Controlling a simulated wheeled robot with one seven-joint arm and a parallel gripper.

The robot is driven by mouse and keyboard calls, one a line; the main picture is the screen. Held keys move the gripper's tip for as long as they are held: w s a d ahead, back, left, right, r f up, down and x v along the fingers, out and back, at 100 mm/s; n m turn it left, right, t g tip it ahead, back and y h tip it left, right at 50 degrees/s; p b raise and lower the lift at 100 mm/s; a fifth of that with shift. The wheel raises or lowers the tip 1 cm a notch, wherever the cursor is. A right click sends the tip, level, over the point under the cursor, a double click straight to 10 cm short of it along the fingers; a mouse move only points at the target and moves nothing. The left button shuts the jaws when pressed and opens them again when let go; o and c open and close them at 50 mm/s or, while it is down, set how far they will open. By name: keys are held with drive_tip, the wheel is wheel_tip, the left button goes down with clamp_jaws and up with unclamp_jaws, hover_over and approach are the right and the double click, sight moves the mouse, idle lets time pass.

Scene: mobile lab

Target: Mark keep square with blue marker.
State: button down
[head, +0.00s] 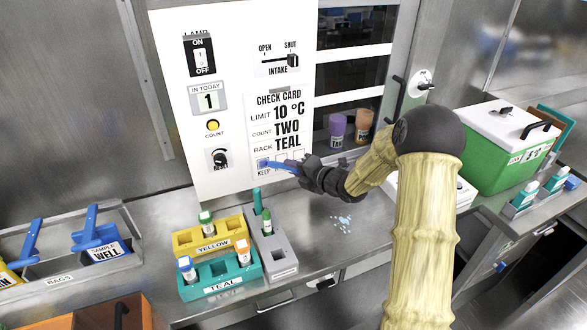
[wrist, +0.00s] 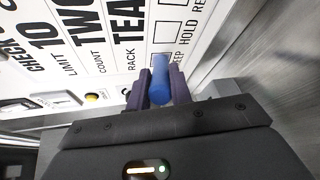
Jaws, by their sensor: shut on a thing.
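My gripper (head: 303,167) is shut on the blue marker (head: 282,164). The marker points left, its tip end at the keep square (head: 263,163) low on the white check card (head: 281,112). In the wrist view the blue marker (wrist: 160,78) sits between the two dark fingers and covers much of the keep square. The hold square (wrist: 165,32) beside it looks empty. Some blue shows at the keep square in the head view; I cannot tell whether it is ink or the tip, nor whether the tip touches the card.
A green cooler (head: 490,165) is at right. Droplets (head: 342,222) lie on the bench.

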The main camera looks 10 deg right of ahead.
drive_tip(key=shift+s+a+f+b, duration=0.1)
drive_tip(key=shift+s+a+b, duration=0.05)
drive_tip(key=shift+a+b, duration=0.3)
drive_tip(key=shift+s+a+b, duration=0.15)
drive_tip(key=shift+a+b, duration=0.15)
drive_tip(key=shift+a, duration=0.35)
drive_tip(key=shift+w+d, duration=0.2)
drive_tip(key=shift+d, duration=0.4)
drive_tip(key=shift+w+d, duration=0.2)
drive_tip(key=shift+d, duration=0.35)
drive_tip(key=shift+s+a, duration=0.1)
